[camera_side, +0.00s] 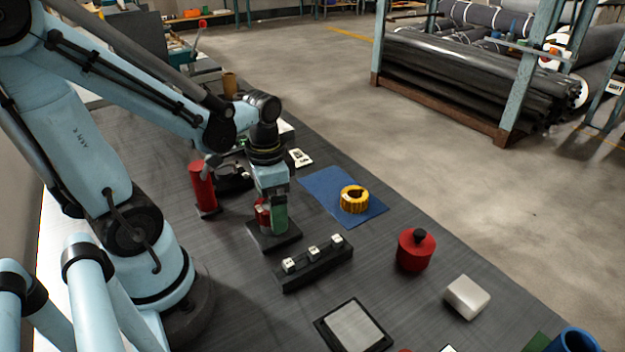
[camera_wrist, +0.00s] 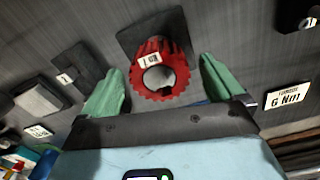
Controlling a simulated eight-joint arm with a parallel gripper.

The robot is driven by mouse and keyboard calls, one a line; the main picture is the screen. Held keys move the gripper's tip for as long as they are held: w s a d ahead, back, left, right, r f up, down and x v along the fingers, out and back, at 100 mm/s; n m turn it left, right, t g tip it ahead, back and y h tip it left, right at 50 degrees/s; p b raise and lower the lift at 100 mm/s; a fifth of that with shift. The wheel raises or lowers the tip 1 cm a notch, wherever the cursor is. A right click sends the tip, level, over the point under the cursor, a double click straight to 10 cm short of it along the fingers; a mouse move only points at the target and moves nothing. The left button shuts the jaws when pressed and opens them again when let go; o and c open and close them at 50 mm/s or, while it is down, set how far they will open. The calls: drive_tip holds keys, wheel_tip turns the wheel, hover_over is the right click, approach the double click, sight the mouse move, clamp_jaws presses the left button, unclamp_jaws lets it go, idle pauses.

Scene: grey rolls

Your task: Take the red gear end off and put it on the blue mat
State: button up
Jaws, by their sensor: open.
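The red gear end (camera_wrist: 160,72) is toothed, with a round hole in its middle and a small white label. It sits at a dark square base plate (camera_wrist: 150,30). In the wrist view my gripper (camera_wrist: 162,86) has one green finger on each side of it, with a gap to each finger. In the side view my gripper (camera_side: 270,214) is low over the base plate (camera_side: 274,238), and the red gear end (camera_side: 262,214) shows only partly beside the green finger. The blue mat (camera_side: 322,183) lies to the right, with a yellow gear ring (camera_side: 354,199) on it.
A black block with white cubes (camera_side: 314,263) stands in front of the base plate. A red cylinder with a black knob (camera_side: 416,250) and a white block (camera_side: 467,297) stand to the right. A red upright cylinder (camera_side: 203,186) stands left of my gripper. The mat's upper left part is bare.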

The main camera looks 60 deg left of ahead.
drive_tip(key=shift+c, duration=0.3)
drive_tip(key=c, duration=1.3)
drive_tip(key=shift+r, duration=0.1)
drive_tip(key=shift+r, duration=1.85)
drive_tip(key=s+d+r, duration=0.3)
drive_tip(key=d+r, duration=0.4)
drive_tip(key=d, duration=0.4)
drive_tip(key=shift+s, duration=0.2)
drive_tip(key=shift+d, duration=0.1)
